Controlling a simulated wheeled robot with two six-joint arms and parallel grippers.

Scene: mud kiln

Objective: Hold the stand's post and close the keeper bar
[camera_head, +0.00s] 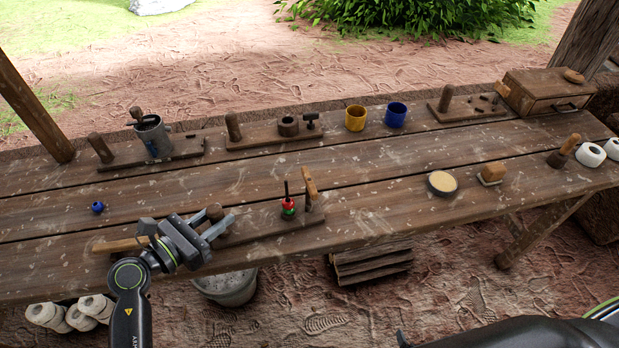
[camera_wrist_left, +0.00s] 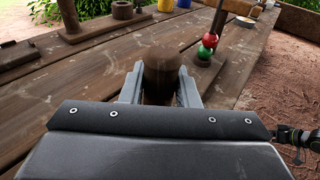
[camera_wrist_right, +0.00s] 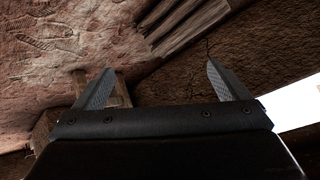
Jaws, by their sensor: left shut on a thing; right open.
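The stand (camera_head: 270,228) is a low wooden board near the table's front edge. Its round-topped post (camera_head: 215,212) is at the left end. My left gripper (camera_head: 217,224) is shut on the post, which also shows between the fingers in the left wrist view (camera_wrist_left: 161,75). A thin dark rod with red and green beads (camera_head: 288,208) stands upright on the board. The wooden keeper bar (camera_head: 310,183) stands upright, slightly tilted, at the board's right end, clear of the rod. My right gripper (camera_wrist_right: 160,85) is open and empty in the right wrist view, with ground and planks beyond.
A wooden-handled tool (camera_head: 120,244) lies left of the left gripper. A blue bead (camera_head: 97,207) sits farther left. A round dish (camera_head: 442,184) and a brush-like block (camera_head: 491,174) lie right of the stand. Other boards, cups (camera_head: 356,118) and a box (camera_head: 545,92) line the back.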

